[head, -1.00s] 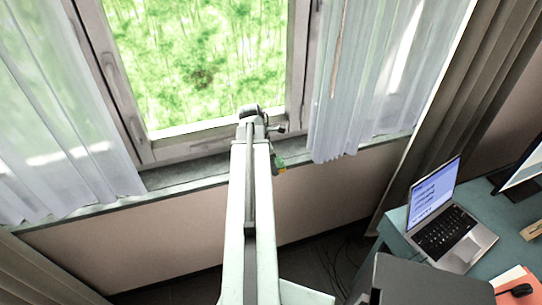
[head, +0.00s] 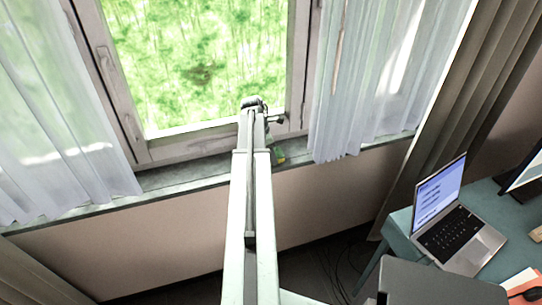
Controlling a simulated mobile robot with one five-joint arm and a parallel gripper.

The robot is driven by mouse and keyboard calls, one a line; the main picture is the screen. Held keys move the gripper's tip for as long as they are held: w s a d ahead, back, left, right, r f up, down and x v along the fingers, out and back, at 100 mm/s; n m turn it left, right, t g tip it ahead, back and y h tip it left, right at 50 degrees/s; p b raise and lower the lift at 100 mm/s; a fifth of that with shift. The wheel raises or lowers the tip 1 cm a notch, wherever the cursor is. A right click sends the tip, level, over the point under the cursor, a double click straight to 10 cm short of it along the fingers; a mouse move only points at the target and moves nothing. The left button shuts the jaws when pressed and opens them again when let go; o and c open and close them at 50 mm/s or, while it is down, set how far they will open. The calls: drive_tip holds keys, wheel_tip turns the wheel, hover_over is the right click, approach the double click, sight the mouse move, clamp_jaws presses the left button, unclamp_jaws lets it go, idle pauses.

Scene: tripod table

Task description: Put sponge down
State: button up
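The sponge (head: 279,158), green with a yellowish edge, shows as a small patch just right of my arm's far end, in front of the window sill. My gripper (head: 272,148) is at the far end of my arm, mostly hidden by the arm itself. The sponge hangs at the gripper and moves with it, so the gripper appears shut on it. The fingers do not show clearly. The window sill (head: 205,173) runs below the window; I cannot tell whether the sponge touches it.
The window (head: 200,65) stands behind my arm, with sheer curtains (head: 365,75) on both sides. A teal desk (head: 400,222) with a laptop (head: 455,232) is at the right. The sill left of my arm is bare.

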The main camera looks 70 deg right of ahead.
drive_tip(key=shift+f, duration=0.1)
drive_tip(key=o, duration=1.4)
drive_tip(key=p+v, duration=1.1)
drive_tip(key=v, duration=0.1)
drive_tip(key=shift+p, duration=0.3)
drive_tip(key=shift+w, duration=0.1)
